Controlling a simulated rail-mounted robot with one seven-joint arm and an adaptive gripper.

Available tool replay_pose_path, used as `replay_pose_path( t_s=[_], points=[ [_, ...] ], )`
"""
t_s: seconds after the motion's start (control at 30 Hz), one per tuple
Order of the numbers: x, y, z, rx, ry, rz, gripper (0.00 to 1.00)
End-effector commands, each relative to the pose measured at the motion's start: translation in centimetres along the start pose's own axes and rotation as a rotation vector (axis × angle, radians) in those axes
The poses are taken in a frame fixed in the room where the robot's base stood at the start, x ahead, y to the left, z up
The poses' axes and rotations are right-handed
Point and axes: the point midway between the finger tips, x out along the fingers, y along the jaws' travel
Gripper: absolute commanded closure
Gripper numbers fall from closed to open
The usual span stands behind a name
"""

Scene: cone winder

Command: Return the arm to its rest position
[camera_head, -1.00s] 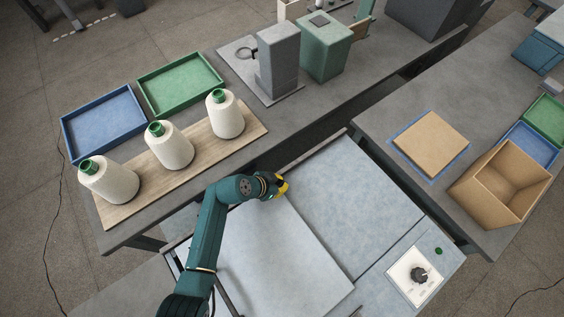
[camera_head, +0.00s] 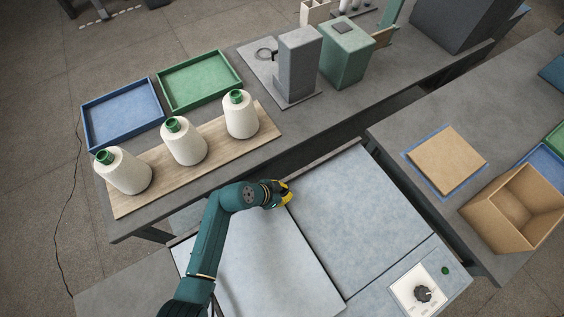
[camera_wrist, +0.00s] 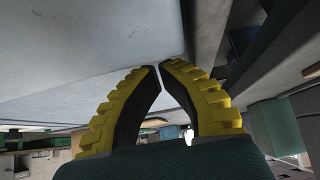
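My arm (camera_head: 208,245) is teal and reaches up from the bottom of the head view, bent at the elbow. My gripper (camera_head: 289,193) has yellow fingers and sits over the pale blue-grey machine top, near the seam between two panels. In the wrist view my gripper (camera_wrist: 159,66) points at a pale flat surface. Its fingertips are almost together, with only a thin gap and nothing between them. The head view does not show whether the fingers touch the panel.
A control panel with a knob (camera_head: 423,294) is at lower right. An open cardboard box (camera_head: 512,209) stands on the right table.

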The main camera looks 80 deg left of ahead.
Motion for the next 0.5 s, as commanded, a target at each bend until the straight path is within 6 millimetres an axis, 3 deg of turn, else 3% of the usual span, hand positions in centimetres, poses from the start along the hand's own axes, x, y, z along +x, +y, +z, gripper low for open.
replay_pose_path(
  t_s=[0.07,0.3,0.5],
  points=[
    [1.1,0.0,-1.4,0.01,0.007,-0.001,1.0],
    [-5.9,-0.1,-1.5,0.0,0.007,-0.005,1.0],
    [-8.8,-0.1,-1.5,0.002,0.008,-0.003,1.0]
  ],
)
